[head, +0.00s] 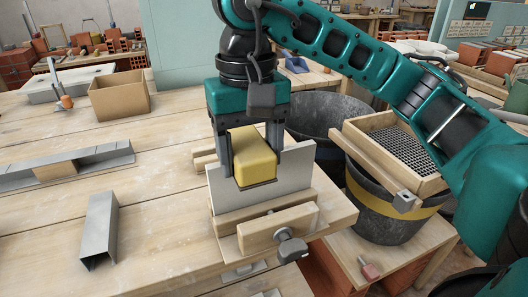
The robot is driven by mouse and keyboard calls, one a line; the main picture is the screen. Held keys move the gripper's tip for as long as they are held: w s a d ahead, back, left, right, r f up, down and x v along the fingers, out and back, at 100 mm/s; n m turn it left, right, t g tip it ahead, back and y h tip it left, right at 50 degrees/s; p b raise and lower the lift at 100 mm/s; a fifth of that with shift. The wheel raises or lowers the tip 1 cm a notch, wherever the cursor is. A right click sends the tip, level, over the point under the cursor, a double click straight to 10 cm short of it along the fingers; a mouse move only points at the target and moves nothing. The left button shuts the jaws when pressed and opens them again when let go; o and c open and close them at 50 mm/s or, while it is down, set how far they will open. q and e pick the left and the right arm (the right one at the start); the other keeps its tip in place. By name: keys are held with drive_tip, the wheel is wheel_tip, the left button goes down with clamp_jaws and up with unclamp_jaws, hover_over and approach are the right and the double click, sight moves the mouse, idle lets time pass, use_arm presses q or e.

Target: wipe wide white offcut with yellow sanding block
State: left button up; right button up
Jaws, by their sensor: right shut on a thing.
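The yellow sanding block (253,157) is held between the two fingers of my right gripper (250,165), which points down and is shut on it. The wide white offcut (290,178) is an upright pale panel behind and below the block. The block is in front of the panel's face and hides part of it; I cannot tell whether they touch. The panel's lower edge sits behind a wooden clamp (270,232) with a dark screw knob at the workbench's front right edge. My left gripper is not in view.
A grey metal channel (101,228) and a longer channel (95,164) lie on the workbench (160,250). A cardboard box (119,94) stands farther back. Dark buckets (385,206) and a wooden-framed sieve (385,140) stand at right.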

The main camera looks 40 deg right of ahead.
drive_tip(key=shift+w+f, duration=0.1)
drive_tip(key=shift+w+d, duration=0.15)
drive_tip(key=shift+w, duration=0.5)
drive_tip(key=shift+w+d, duration=0.15)
drive_tip(key=shift+w, duration=0.45)
drive_tip(key=shift+r, duration=0.2)
drive_tip(key=shift+s+a+f, duration=0.1)
drive_tip(key=shift+s+a, duration=0.1)
drive_tip(key=shift+s, duration=0.55)
drive_tip(key=shift+s+a+f, duration=0.1)
drive_tip(key=shift+s+a, duration=0.05)
drive_tip(key=shift+s, duration=0.6)
drive_tip(key=shift+s+a, duration=0.2)
drive_tip(key=shift+s, duration=0.55)
drive_tip(key=shift+s, duration=0.1)
drive_tip(key=shift+s+a+r, duration=0.1)
drive_tip(key=shift+s+a, duration=0.05)
drive_tip(key=shift+s, duration=0.4)
drive_tip(key=shift+s+a+r, duration=0.1)
drive_tip(key=shift+s, duration=0.45)
